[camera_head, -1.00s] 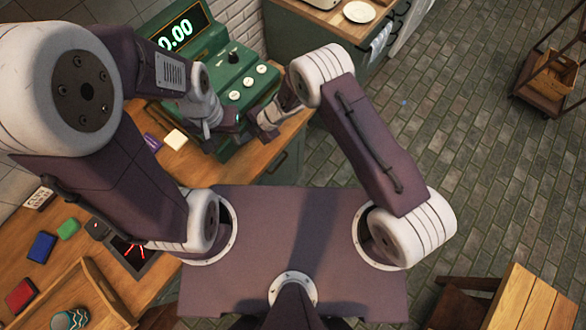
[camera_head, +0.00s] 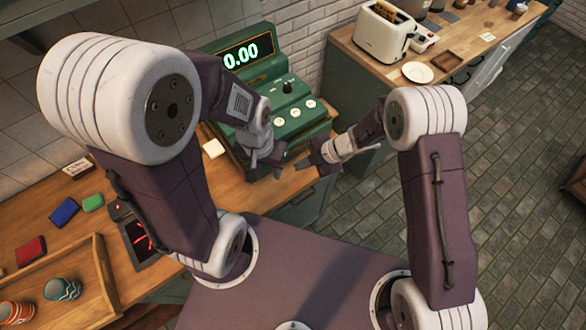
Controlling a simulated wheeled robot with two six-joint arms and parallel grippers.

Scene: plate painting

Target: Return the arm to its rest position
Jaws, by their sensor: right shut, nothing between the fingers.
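My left arm comes in from the left and bends down in front of the green cash register (camera_head: 285,95). My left gripper (camera_head: 265,170) points down before the register's lower front; its jaw opening is too small to make out. My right arm rises from the lower right and folds back toward the middle. My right gripper (camera_head: 302,164) is shut and empty, pointing left, close to the right of the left gripper. Both grippers appear above the gap by the counter's edge.
The wooden counter (camera_head: 70,205) holds red, blue and green blocks, a small dark panel with red marks (camera_head: 140,240), and a wooden tray (camera_head: 97,265) with patterned cups. A toaster (camera_head: 383,32) and white plate (camera_head: 417,72) stand on the back counter. Open tiled floor lies right.

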